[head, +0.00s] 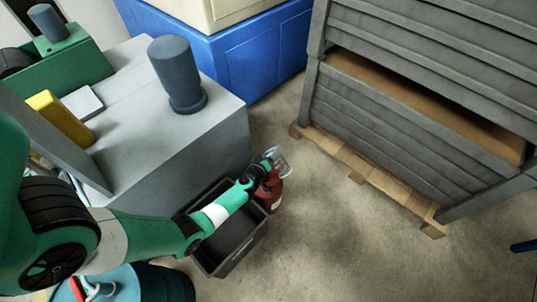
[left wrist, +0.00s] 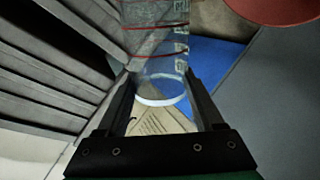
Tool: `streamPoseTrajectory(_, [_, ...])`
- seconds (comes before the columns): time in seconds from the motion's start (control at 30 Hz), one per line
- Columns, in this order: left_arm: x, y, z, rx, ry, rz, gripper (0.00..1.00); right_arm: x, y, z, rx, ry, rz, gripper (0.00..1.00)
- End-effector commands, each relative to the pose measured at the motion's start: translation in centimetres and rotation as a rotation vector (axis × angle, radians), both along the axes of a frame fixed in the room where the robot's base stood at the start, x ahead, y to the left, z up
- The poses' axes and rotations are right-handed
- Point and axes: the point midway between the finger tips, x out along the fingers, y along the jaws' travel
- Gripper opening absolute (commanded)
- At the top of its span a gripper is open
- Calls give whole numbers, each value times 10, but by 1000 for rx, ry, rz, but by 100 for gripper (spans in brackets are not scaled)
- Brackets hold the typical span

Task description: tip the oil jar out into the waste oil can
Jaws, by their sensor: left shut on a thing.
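My left gripper (head: 268,160) is shut on a clear jar (head: 279,160), apparently the oil jar. The jar shows between the two fingers in the left wrist view (left wrist: 158,45), with thin dark red bands and a pale round edge at its near end. I cannot tell whether it holds oil. A red can (head: 270,194), perhaps the waste oil can, stands on the floor just below the gripper, partly hidden by it. A red rounded surface (left wrist: 280,8) shows at the upper right of the left wrist view. My right gripper is not in view.
A dark open bin (head: 240,250) lies under my left arm, beside the grey machine (head: 190,150). A blue cabinet (head: 255,55) stands behind. A grey slatted crate (head: 400,130) on a wooden pallet (head: 362,178) is at the right. The floor in front is clear.

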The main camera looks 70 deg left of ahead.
Motion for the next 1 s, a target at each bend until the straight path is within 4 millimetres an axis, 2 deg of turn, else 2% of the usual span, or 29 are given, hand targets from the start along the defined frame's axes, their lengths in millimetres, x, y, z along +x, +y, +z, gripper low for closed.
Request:
streamPoseTrajectory(0.3, [11, -24, 32, 299, 134, -3, 0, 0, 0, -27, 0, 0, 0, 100])
streamPoseTrajectory(0.7, [30, -63, 63, 686, 315, 0, 0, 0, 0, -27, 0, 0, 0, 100])
streamPoseTrajectory(1.0, [33, -71, 69, 771, 356, 1, 0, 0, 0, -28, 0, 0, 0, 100])
